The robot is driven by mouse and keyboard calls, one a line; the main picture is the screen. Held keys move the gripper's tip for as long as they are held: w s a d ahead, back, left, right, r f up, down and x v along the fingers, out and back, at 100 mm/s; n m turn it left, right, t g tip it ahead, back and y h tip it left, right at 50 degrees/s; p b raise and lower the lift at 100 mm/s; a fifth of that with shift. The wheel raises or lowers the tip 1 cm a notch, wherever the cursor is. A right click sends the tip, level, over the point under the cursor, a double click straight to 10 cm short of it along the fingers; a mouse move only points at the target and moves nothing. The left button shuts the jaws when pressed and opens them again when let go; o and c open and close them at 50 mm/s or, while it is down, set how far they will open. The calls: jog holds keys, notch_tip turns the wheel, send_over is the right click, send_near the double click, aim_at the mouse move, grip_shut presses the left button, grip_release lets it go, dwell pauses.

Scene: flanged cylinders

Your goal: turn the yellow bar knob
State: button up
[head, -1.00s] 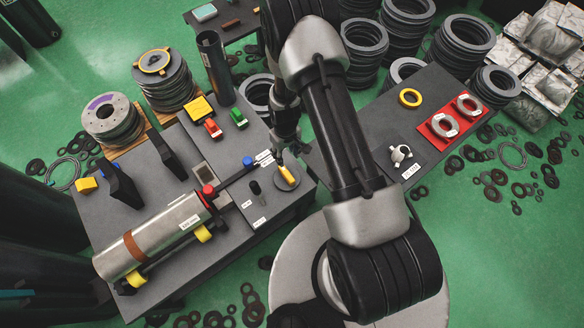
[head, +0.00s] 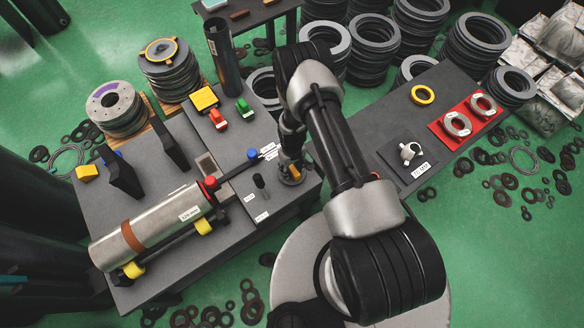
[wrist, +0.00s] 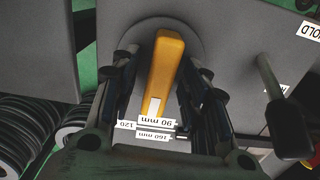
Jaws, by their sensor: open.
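The yellow bar knob (wrist: 166,65) sits on a round grey disc (wrist: 140,32) on the grey panel. In the wrist view it points up and slightly right, with a white mark near its lower end. Labels "90 mm" (wrist: 156,120), "120" and "160 mm" lie below it. My gripper (wrist: 160,85) is open, its dark fingers on the left and right of the knob; I cannot tell whether they touch it. In the head view my gripper (head: 291,172) is over the knob, and only a small bit of the yellow knob (head: 295,172) shows.
A black lever (wrist: 277,95) stands right of the knob in the wrist view. On the same table a steel cylinder (head: 160,228) lies in yellow-wheeled supports, beside a blue-topped knob (head: 252,154). A second table (head: 375,135) with a red tray stands to the right.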

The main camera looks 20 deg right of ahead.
grip_shut()
dwell(0.6)
jog(key=shift+n, duration=0.4)
jog(key=n+b, duration=0.2)
jog(key=n, duration=0.1)
jog(key=shift+f+n, duration=0.1)
jog(key=shift+n, duration=0.2)
jog(key=n+b, duration=0.2)
jog(key=n, duration=0.3)
jog(key=n+b, duration=0.1)
jog(key=n, duration=0.4)
jog(key=shift+n+b, duration=0.65)
jog(key=shift+n, duration=1.55)
